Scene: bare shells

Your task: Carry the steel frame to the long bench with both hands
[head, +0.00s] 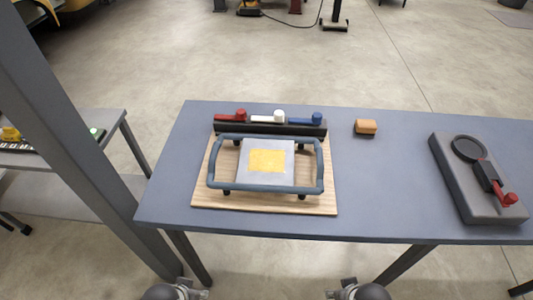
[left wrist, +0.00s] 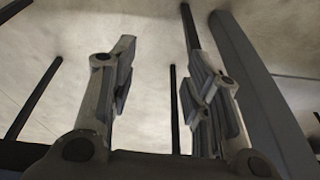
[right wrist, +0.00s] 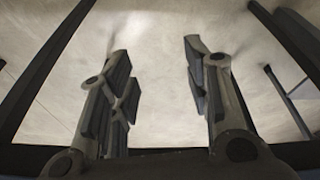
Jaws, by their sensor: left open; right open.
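The steel frame (head: 265,188) is a blue-grey tubular frame with rounded handles at its left and right ends. It stands on a wooden board (head: 208,200) on a blue-grey bench (head: 380,190). A grey plate with a yellow square (head: 268,161) sits inside the frame. My left gripper (head: 190,292) and my right gripper (head: 338,293) are at the bottom edge of the head view, in front of the bench and apart from the frame. In the left wrist view my left gripper (left wrist: 155,75) is open and empty. In the right wrist view my right gripper (right wrist: 155,70) is open and empty.
A dark rack with red, white and blue handled pieces (head: 270,127) stands behind the board. An orange-brown block (head: 366,127) and a grey fixture with a red knob (head: 475,180) are to the right. A grey post (head: 75,130) rises at left, near another table (head: 90,130).

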